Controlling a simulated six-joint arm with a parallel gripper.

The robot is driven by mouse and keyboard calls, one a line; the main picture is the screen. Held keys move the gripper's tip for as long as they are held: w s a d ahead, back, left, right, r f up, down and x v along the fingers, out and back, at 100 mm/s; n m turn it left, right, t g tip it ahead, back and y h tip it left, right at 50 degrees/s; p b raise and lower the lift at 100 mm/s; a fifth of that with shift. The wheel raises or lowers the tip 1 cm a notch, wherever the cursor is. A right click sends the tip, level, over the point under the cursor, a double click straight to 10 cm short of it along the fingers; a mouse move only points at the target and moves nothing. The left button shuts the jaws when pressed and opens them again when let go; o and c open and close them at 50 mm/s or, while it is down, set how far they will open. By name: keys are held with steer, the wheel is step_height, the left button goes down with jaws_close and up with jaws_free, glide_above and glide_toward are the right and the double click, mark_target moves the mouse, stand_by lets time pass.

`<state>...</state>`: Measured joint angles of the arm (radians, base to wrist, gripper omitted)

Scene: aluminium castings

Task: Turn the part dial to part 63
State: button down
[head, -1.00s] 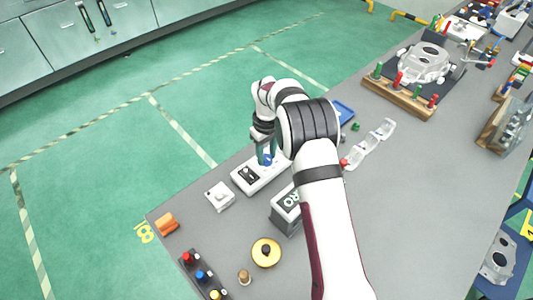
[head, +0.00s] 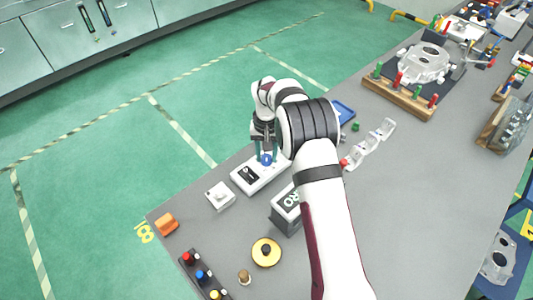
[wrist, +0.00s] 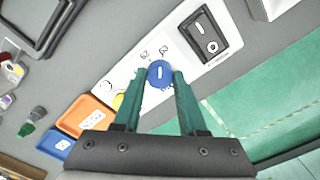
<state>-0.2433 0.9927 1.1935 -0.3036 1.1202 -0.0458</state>
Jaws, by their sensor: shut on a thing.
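The part dial is a round blue knob (wrist: 160,73) with a white line, on a white panel (wrist: 113,80). The printed numbers 62 and 63 stand beyond it in the wrist view. The white line is nearly upright there and looks closer to 63 than to 62; the exact alignment is hard to tell. My gripper (wrist: 159,75) is shut on the dial, with one green finger at each side. In the head view the dial (head: 266,159) shows small between the fingers of my gripper (head: 266,154).
A black rocker switch (wrist: 203,38) sits on the same panel. An orange tray (wrist: 85,116) and a blue tray (wrist: 57,144) lie beside it. A white box with a button (head: 220,196) stands left of the panel, and a grey block (head: 287,210) stands in front.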

mark_target(266, 157)
steer(key=shift+m, duration=0.8)
steer(key=shift+c, duration=2.3)
jaws_free()
steer(key=shift+r, duration=0.1)
step_height(266, 157, up, 16)
steer(key=shift+f, duration=0.2)
